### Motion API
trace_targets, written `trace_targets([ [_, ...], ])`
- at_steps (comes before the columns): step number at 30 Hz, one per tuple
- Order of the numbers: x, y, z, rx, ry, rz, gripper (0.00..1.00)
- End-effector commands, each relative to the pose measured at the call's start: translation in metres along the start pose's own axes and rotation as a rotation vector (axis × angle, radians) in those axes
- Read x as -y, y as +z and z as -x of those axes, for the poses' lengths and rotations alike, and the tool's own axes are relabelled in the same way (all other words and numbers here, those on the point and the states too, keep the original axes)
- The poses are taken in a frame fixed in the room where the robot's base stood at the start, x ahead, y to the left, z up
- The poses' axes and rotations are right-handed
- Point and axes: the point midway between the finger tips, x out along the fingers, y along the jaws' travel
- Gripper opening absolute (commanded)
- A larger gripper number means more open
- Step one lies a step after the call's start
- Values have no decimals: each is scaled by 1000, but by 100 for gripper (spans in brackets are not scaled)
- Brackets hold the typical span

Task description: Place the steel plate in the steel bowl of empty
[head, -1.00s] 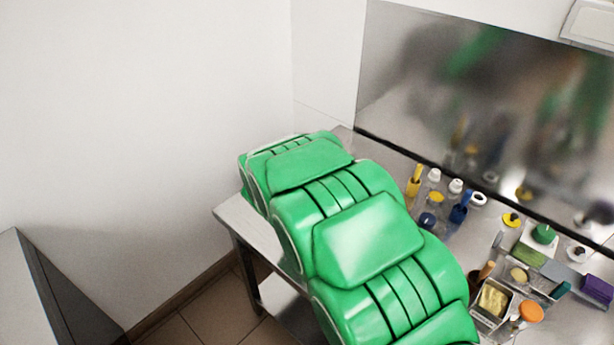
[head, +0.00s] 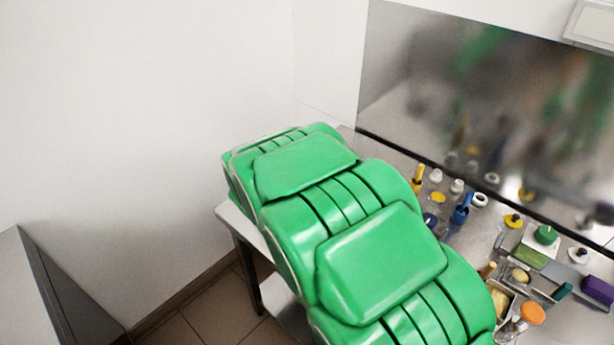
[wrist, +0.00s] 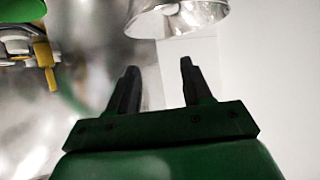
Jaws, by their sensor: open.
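In the wrist view my gripper (wrist: 158,65) is open, its two dark fingers apart with nothing between them. A shiny rounded steel piece (wrist: 180,14) is cut off by the top edge, ahead of the fingertips and apart from them. It looks like a bowl or dish, but I cannot tell if it is the steel bowl or the steel plate. In the head view my green arm covers much of the table and hides my gripper. I cannot make out a steel plate or bowl there.
A steel table (head: 237,216) stands against the wall below a reflective panel (head: 480,110). Its right side is crowded with bottles, a blue bottle (head: 461,214), a green-lidded container (head: 545,235), an orange-topped item (head: 532,313) and a purple block (head: 598,290). Floor shows at lower left.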

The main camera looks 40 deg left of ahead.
Motion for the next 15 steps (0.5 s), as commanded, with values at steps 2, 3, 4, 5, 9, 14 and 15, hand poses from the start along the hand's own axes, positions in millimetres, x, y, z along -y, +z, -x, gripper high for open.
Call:
trace_targets([
  [2,2,-2,13,-2,-3,-1,50],
  [3,2,-2,18,-3,-3,-2,50],
  [4,1,-3,23,-4,-3,-3,50],
  [5,2,-3,27,-4,-3,-2,50],
  [9,1,-1,45,-2,-1,0,50],
  [14,0,-1,61,-2,-1,-1,50],
  [15,0,-1,64,-2,-1,-2,50],
])
